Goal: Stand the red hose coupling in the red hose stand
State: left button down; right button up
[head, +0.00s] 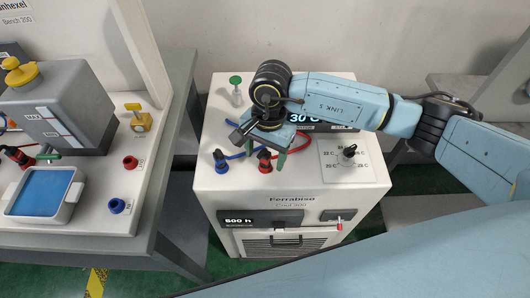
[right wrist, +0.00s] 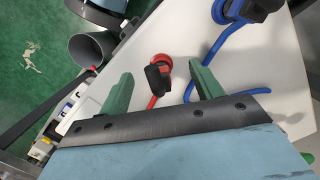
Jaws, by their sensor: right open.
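The red hose coupling (head: 264,160), with a black grip on a red base, is on top of the white machine, at the end of the red hose. My right gripper (head: 269,156) is just above it with its green fingers apart. In the right wrist view the coupling (right wrist: 159,74) shows between the open fingers (right wrist: 162,92) and a little beyond them; I cannot tell whether they touch it. A small red fitting (head: 130,162) on the left bench looks like the red hose stand. My left gripper is not in view.
A blue coupling (head: 221,161) with a blue hose is just left of the red one. A dial (head: 349,152) is on the right of the machine top. The left bench (head: 150,185) holds a grey tank (head: 62,110), a blue-filled tray (head: 45,194) and a blue fitting (head: 117,206). A gap separates bench and machine.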

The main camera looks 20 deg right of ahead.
jog(key=shift+r+p, duration=1.05)
jog(key=shift+r, duration=1.65)
